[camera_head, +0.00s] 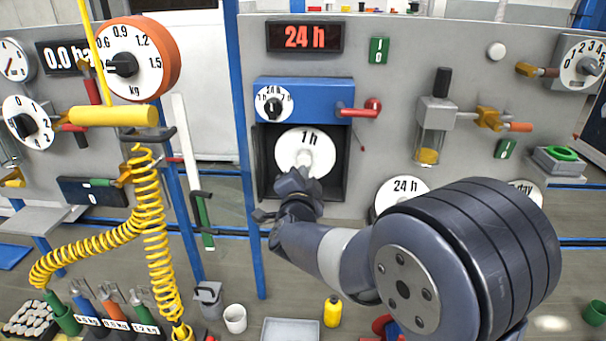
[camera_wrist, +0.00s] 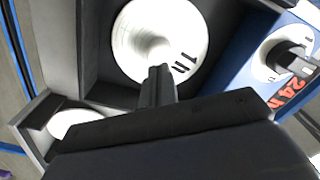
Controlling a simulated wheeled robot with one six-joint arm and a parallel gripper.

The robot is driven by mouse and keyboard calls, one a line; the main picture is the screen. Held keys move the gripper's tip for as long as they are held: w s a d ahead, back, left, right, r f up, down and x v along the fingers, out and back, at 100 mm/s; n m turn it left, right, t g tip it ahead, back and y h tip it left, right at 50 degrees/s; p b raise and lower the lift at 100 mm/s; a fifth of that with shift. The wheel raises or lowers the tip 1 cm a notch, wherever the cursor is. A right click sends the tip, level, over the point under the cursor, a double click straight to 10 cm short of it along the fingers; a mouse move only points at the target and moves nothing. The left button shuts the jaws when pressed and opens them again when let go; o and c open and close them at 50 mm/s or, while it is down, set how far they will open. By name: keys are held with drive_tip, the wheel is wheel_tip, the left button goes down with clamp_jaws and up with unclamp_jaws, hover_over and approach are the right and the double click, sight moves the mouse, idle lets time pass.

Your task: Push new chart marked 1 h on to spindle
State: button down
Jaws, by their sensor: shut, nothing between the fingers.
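The chart marked 1 h (camera_head: 318,142) is a white disc in the dark open recorder box (camera_head: 338,190), below its blue top (camera_head: 300,92). In the wrist view the chart (camera_wrist: 135,25) faces me with its "1 h" turned on its side. A pale hub or spindle (camera_head: 303,160) shows at the chart's middle. My gripper (camera_head: 294,178) is in front of the chart's lower part, and its shut fingers (camera_wrist: 157,75) point at the hub. I cannot tell whether the fingertips touch it. How far the chart sits on the spindle is hidden.
A red handle (camera_head: 365,108) sticks out at the blue top's right, beside a dial (camera_head: 272,104). A disc marked 24 h (camera_head: 402,190) is at the lower right. Yellow coiled hose (camera_head: 150,210) hangs at the left. A red display (camera_head: 304,37) reads 24 h.

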sight(305, 158)
drive_tip(key=s+b, duration=0.2)
drive_tip(key=s, duration=0.8)
drive_tip(key=shift+s+a, duration=0.15)
drive_tip(key=shift+s, duration=0.05)
drive_tip(key=w+p, duration=0.3)
drive_tip(key=w, duration=1)
drive_tip(key=shift+w+d, duration=0.15)
drive_tip(key=shift+d, duration=0.05)
